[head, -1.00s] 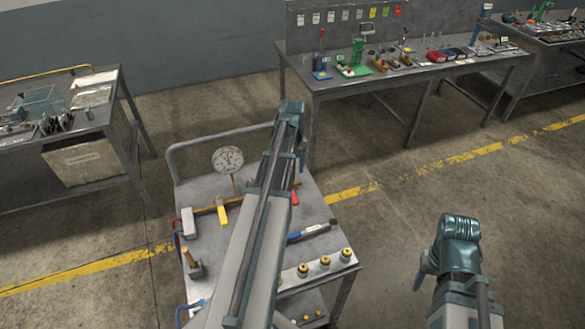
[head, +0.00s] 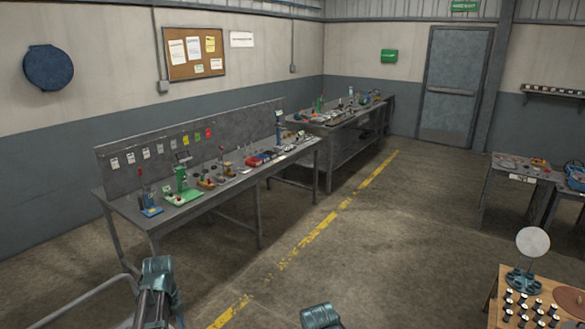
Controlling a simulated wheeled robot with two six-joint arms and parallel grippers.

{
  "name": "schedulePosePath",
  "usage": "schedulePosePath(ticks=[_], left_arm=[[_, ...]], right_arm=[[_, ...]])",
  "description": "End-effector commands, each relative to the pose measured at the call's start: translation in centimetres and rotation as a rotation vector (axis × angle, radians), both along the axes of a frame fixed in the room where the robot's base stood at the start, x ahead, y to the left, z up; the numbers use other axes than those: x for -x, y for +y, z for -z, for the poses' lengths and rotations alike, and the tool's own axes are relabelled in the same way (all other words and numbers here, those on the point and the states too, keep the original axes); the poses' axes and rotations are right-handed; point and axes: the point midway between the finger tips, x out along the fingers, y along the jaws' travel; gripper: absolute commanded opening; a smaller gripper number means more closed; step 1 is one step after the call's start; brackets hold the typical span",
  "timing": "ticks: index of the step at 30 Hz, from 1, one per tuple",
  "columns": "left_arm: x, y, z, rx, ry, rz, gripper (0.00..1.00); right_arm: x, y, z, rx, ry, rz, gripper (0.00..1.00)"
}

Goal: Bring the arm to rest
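My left arm (head: 156,285) comes in at the bottom left, with a teal joint at its upper end. It stands in front of the near end of the long grey workbench (head: 182,217), with floor showing around it. Only the teal top of my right arm (head: 321,317) shows at the bottom middle edge, over bare floor. Neither gripper's fingers show in this view, so I cannot see whether they hold anything.
A grey cart handrail (head: 92,297) curves at the bottom left beside my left arm. A wooden table (head: 493,312) with black-topped pieces and a round disc stands at the bottom right. A second bench (head: 340,140) stands farther back. The middle floor is clear.

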Motion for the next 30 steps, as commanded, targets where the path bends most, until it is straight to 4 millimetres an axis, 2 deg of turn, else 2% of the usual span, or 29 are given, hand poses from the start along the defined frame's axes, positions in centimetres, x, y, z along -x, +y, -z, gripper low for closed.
schedulePosePath(ticks=[1,3,8,15,21,25,30], left_arm=[[0.6,-2.8,0.3,-0.006,0.002,-0.071,0.60],[1.0,-5.8,0.4,-0.016,0.003,-0.198,0.60],[2.7,-12.5,0.8,-0.040,0.001,-0.487,0.60],[6.7,-21.1,1.3,-0.078,-0.024,-0.923,0.60],[10.2,-26.1,1.7,-0.099,-0.057,-1.234,0.60],[11.7,-27.9,1.8,-0.106,-0.074,-1.369,0.60],[12.6,-28.8,1.8,-0.108,-0.084,-1.453,0.60]], right_arm=[[0.0,0.0,0.3,0.000,0.000,0.000,0.50],[0.0,0.0,0.4,0.000,0.000,0.000,0.50],[0.0,0.0,0.8,0.000,0.000,0.000,0.50],[0.0,0.0,1.4,0.000,0.000,0.000,0.50],[0.0,0.0,1.8,0.000,0.000,0.001,0.50],[0.0,0.0,1.9,0.000,0.000,0.001,0.50],[0.0,0.0,2.0,0.000,0.000,0.001,0.50]])
